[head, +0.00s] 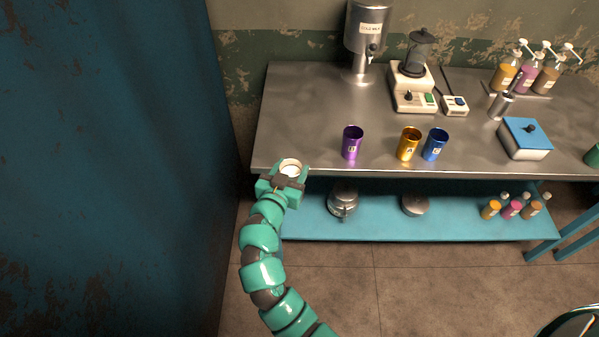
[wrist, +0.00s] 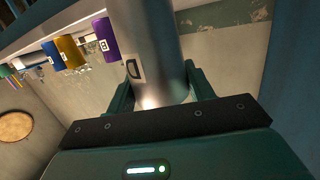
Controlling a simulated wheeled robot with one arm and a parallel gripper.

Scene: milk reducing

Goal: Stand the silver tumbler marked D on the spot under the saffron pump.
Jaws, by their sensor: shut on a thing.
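The silver tumbler marked D (wrist: 150,45) is held between the fingers of my gripper (head: 288,178). Its D label faces the camera in the wrist view, where my gripper (wrist: 160,92) closes on its sides. In the head view the tumbler (head: 291,168) shows only its round mouth, with a pale white surface inside. It is at the table's front left edge. The saffron pump (head: 505,75) is the orange-yellow bottle with a white pump head, leftmost of three at the table's back right. The spot under its nozzle is too small to make out.
Purple (head: 352,143), gold (head: 408,144) and blue (head: 434,146) tumblers stand along the table's front. A steel urn (head: 366,40), a blender (head: 412,85), a small scale-like device (head: 454,105), a metal cylinder (head: 501,105) and a blue-lidded box (head: 525,138) also occupy the metal table (head: 310,115).

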